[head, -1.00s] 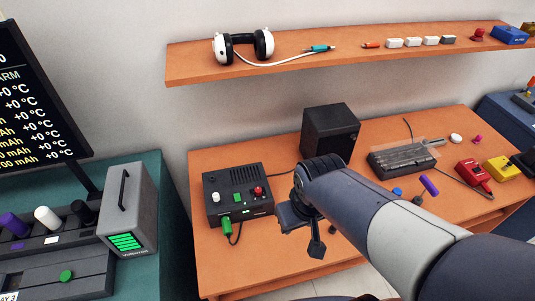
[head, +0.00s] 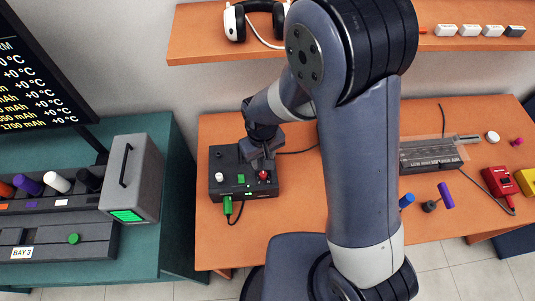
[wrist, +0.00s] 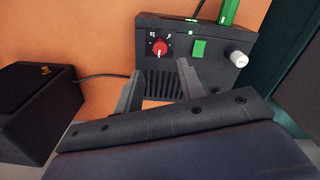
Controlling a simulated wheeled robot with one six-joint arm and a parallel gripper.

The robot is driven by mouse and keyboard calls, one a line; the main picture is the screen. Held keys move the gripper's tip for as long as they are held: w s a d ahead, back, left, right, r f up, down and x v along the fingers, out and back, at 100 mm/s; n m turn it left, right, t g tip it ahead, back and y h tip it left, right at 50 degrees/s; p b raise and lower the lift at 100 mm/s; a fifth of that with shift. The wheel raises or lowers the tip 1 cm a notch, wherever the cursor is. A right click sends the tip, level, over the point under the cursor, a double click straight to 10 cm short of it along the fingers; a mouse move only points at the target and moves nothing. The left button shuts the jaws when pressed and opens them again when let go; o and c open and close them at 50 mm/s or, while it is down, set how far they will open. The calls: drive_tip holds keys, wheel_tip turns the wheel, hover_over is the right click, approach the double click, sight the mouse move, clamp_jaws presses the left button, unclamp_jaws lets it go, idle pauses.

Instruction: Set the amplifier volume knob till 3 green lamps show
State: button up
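The amplifier appears to be the dark box (head: 222,182) on the orange desk, also in the wrist view (wrist: 275,48). A red knob (wrist: 159,47) with white scale marks sits on its top; in the head view it is at the right (head: 263,174). A white knob (wrist: 238,59) and a green square button (wrist: 199,48) are beside it. Small green lights show near the front edge (head: 248,194); their number is too small to tell. My gripper (wrist: 160,68) is open and empty, its fingertips apart from the red knob. It hangs over the box's back right in the head view (head: 260,157).
A green plug (head: 227,205) with a cable is in the box's front. A black speaker (wrist: 38,110) stands beside it. A grey case (head: 132,178) stands on the teal bench to the left. A shelf (head: 200,48) runs above the desk.

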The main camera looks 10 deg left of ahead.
sight(263, 174)
wheel_tip(263, 174, down, 9)
drive_tip(key=b, duration=0.5)
drive_tip(key=shift+r, duration=0.25)
drive_tip(key=c, duration=0.6)
drive_tip(key=shift+o, duration=0.2)
drive_tip(key=m, duration=0.3)
drive_tip(key=shift+o, duration=1.2)
drive_tip(key=shift+m, duration=0.4)
drive_tip(key=o, duration=0.6)
drive_tip(key=shift+c, duration=0.2)
wheel_tip(263, 174, up, 11)
drive_tip(key=b, duration=0.1)
